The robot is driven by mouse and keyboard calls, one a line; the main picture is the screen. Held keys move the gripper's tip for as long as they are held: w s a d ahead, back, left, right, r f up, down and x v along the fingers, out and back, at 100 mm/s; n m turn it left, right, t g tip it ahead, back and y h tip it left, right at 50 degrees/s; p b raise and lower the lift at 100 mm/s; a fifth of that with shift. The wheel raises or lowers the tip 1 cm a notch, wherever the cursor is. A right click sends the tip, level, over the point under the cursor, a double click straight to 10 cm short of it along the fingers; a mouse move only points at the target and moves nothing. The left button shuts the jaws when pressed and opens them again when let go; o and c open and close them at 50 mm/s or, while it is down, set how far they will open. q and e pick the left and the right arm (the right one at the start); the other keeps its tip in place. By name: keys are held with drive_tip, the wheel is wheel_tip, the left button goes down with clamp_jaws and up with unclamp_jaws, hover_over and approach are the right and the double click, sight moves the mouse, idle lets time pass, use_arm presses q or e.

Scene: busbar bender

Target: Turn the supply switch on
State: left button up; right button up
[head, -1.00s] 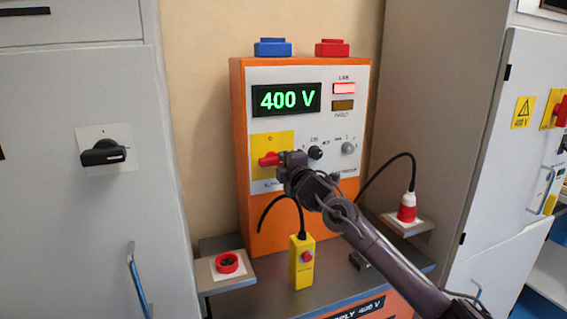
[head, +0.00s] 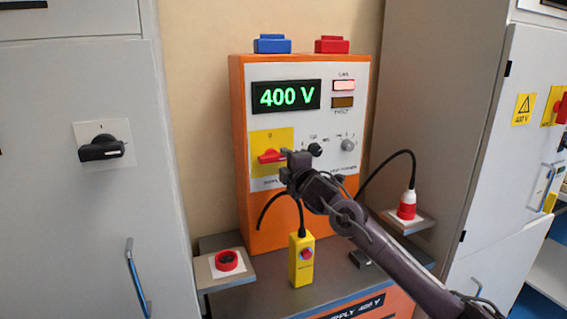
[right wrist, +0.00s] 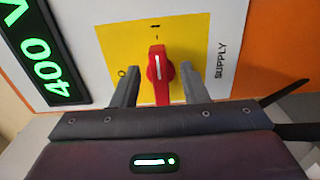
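The supply switch has a red handle (head: 270,156) on a yellow plate (head: 285,138) on the orange cabinet's white panel. The handle lies horizontal in the head view. In the right wrist view the handle (right wrist: 160,72) has its white line towards the bar-shaped mark, and the round mark is to the left. My right gripper (head: 293,159) is at the right end of the handle. In the wrist view its fingers (right wrist: 158,84) are open, one on each side of the handle with visible gaps. My left gripper is not in view.
The display (head: 286,95) reads 400 V and a lamp (head: 344,86) glows above a dark amber one. A yellow pendant (head: 301,262) stands below the panel. A red-and-white plug (head: 407,205) stands at right, a red socket (head: 226,260) at left. Grey cabinets flank the bench.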

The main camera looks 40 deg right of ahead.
drive_tip(key=shift+b+v, duration=0.55)
drive_tip(key=shift+v, duration=2.2)
